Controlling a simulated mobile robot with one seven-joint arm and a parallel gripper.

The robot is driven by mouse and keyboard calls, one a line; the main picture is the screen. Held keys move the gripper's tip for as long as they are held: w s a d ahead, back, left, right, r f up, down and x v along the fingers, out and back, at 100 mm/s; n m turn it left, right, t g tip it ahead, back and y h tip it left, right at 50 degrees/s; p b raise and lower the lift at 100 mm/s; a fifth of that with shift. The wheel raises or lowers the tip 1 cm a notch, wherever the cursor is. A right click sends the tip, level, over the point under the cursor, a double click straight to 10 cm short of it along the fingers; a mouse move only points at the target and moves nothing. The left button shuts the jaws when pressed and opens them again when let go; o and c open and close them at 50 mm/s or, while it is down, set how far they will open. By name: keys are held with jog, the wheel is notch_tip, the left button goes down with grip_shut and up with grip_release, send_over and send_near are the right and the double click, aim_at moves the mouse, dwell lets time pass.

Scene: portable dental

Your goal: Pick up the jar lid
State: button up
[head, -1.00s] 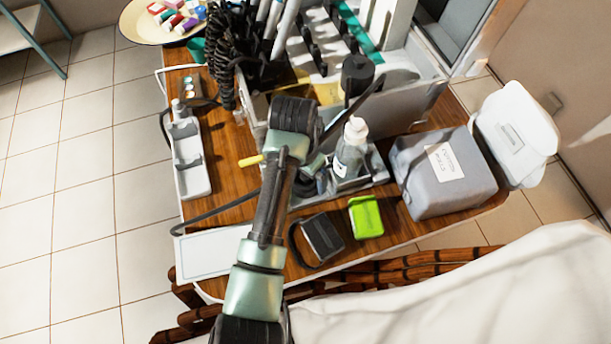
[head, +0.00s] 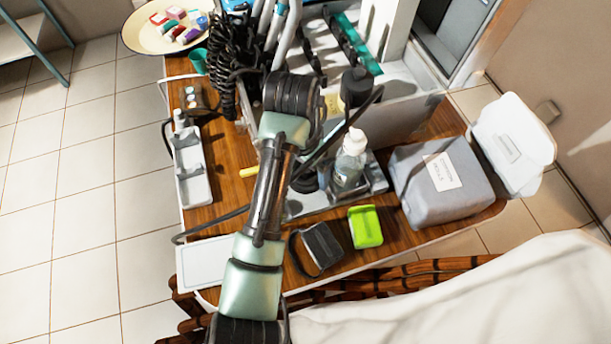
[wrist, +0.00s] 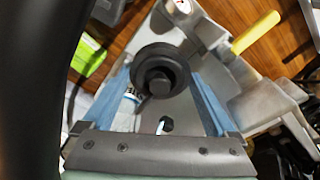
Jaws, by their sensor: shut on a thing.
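The jar lid (wrist: 158,75) is a round black disc with a raised knob in its middle, seen in the wrist view. My gripper (wrist: 160,88) has its two blue fingers on either side of the lid and is shut on it. The lid is over a grey metal tray (wrist: 222,65). The wrist view does not show clearly how far the lid is above what lies below it. In the head view my arm largely hides the gripper.
A clear pump bottle (head: 350,165) stands on the tray close to my arm. A green box (head: 365,227), a dark box (head: 322,245) and a grey case (head: 440,185) are nearby. A yellow handle (wrist: 255,33) sticks out beside the tray. A tall instrument rack rises behind.

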aim_at(305, 168)
notch_tip(305, 168, up, 11)
jog(key=p, duration=0.5)
jog(key=shift+r, duration=0.1)
dwell(0.3)
